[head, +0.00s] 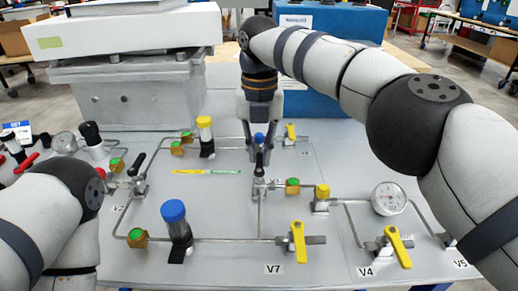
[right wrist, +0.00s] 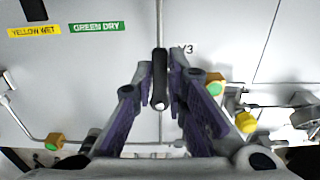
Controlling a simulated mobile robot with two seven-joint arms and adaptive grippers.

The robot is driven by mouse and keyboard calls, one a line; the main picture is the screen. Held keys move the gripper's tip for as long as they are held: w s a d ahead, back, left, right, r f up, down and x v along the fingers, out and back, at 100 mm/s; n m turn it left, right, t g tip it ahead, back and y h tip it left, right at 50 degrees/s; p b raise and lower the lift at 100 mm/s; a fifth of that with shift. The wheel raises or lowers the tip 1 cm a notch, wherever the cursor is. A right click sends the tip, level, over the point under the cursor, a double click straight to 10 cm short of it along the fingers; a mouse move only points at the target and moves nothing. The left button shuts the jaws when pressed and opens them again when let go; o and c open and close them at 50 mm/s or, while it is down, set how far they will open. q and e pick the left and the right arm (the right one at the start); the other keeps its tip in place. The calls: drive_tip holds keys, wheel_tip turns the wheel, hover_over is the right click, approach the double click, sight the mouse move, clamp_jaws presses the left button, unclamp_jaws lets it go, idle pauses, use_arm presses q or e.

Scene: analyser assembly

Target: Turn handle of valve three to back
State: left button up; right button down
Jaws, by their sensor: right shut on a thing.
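Valve three has a black lever handle (head: 259,163) in the middle of the grey panel. In the right wrist view, the black handle (right wrist: 160,75) lies lengthwise up the picture beside the V3 label (right wrist: 187,48). My right gripper (head: 259,143) reaches down from above at valve three. In the right wrist view, the fingers of my right gripper (right wrist: 161,100) stand on both sides of the handle and are shut on it. My left arm comes in at the lower left, but its gripper is out of view.
Pipes cross the panel around valve three. A yellow-capped post (head: 205,135), a blue-capped post (head: 175,225), a round gauge (head: 388,198) and yellow handles (head: 298,243) stand nearby. A grey metal box (head: 135,90) is at the back left and a blue box (head: 320,105) at the back.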

drive_tip(key=c, duration=1.6)
unclamp_jaws()
